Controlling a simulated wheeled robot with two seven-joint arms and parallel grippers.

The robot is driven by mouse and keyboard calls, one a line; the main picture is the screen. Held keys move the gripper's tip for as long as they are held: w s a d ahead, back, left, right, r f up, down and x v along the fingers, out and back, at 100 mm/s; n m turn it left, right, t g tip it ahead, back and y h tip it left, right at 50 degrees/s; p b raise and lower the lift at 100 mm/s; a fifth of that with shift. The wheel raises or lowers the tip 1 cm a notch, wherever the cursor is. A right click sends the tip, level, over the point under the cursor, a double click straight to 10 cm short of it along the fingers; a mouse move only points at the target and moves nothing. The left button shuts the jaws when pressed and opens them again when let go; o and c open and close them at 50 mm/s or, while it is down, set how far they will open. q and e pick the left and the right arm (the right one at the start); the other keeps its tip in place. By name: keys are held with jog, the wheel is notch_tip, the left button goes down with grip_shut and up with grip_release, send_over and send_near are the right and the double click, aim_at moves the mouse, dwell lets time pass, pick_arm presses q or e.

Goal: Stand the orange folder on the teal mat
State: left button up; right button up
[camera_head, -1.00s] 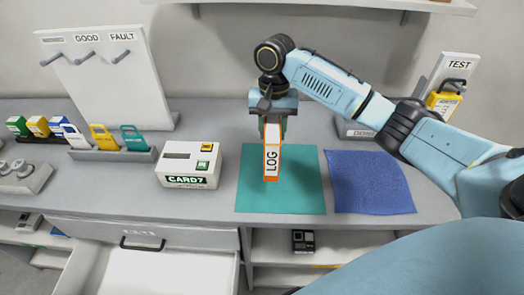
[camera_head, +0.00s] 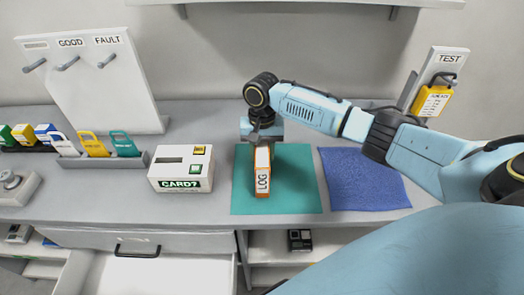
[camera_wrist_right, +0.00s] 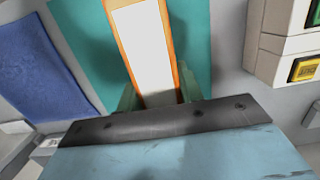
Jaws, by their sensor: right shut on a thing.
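The orange folder (camera_head: 263,172) has a white label reading LOG on its spine. It is upright over the left part of the teal mat (camera_head: 298,180); I cannot tell for sure whether its base touches the mat. My right gripper (camera_head: 262,142) is shut on the folder from above, at its far upper part. The right wrist view shows the folder (camera_wrist_right: 146,45) between the fingers, with the teal mat (camera_wrist_right: 200,22) behind it. My left gripper is not in view.
A white CARD? box (camera_head: 181,170) stands just left of the mat. A blue cloth (camera_head: 362,180) lies to its right. Further left is a grey rack (camera_head: 100,160) with colored tags. An open drawer (camera_head: 150,270) is below the counter. A TEST stand (camera_head: 440,75) is at the right.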

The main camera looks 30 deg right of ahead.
jog(key=o, duration=1.2)
jog(key=r, duration=0.8)
jog(key=w+r, duration=0.1)
jog(key=r, duration=0.3)
jog(key=shift+w+d+r, duration=0.1)
jog(key=shift+d, duration=0.25)
